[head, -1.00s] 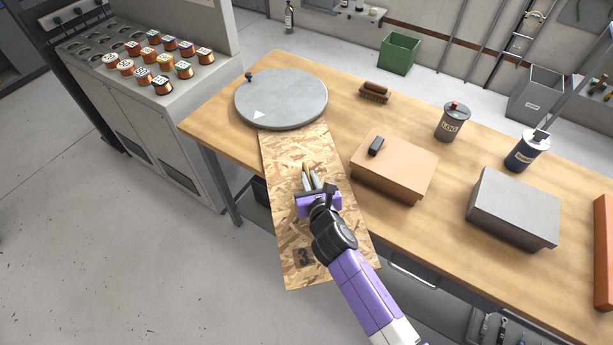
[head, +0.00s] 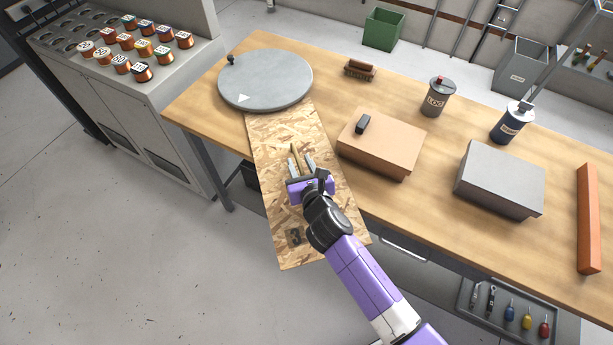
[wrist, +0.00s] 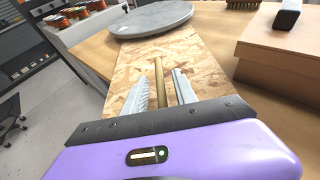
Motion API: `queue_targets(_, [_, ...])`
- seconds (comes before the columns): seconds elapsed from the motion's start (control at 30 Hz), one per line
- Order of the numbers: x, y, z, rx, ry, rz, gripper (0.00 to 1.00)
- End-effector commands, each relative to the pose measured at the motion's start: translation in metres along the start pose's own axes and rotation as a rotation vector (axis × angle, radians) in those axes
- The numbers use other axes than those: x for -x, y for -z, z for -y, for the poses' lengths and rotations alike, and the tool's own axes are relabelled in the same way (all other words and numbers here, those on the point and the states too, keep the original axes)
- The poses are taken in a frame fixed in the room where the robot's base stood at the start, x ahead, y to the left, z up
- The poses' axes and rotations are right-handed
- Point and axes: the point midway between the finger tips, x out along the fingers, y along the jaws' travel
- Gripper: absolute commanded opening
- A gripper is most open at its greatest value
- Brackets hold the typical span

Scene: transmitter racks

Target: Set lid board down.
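The lid board (head: 335,210) is a long chipboard panel marked 3. Its far part lies on the wooden bench (head: 410,205) and its near part sticks out past the bench's front edge. Its far end meets the near rim of the grey round disc (head: 265,82); whether they touch I cannot tell. A brass-coloured bar handle (wrist: 159,85) stands on the board. My gripper (head: 301,163) is over the board, its two fingers apart on either side of the handle. The wrist view shows gaps between the handle and both fingers.
Right of the board are a tan box (head: 380,145) with a black handle, a grey box (head: 500,180), a dark canister (head: 437,97), a blue canister (head: 510,122) and a brush (head: 360,69). A cabinet (head: 130,110) with copper spools stands left. Floor left of the board is clear.

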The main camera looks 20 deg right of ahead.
Motion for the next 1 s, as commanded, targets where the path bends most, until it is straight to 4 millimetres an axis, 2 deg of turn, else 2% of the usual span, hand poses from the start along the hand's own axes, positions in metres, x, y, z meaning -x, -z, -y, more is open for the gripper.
queue_targets(0.03, [0.012, 0.0, 0.0, 0.001, -0.002, 0.0, 0.33])
queue_targets(0.2, [0.048, 0.001, -0.001, 0.001, -0.003, -0.001, 0.33])
queue_targets(0.4, [0.081, 0.001, -0.001, 0.0, -0.002, 0.0, 0.33])
queue_targets(0.6, [0.096, 0.0, -0.001, 0.0, -0.002, 0.0, 0.33])
queue_targets(0.87, [0.097, 0.0, 0.0, -0.003, -0.002, 0.0, 0.33])
queue_targets(1.0, [0.111, 0.011, 0.006, -0.104, -0.016, -0.012, 0.33])
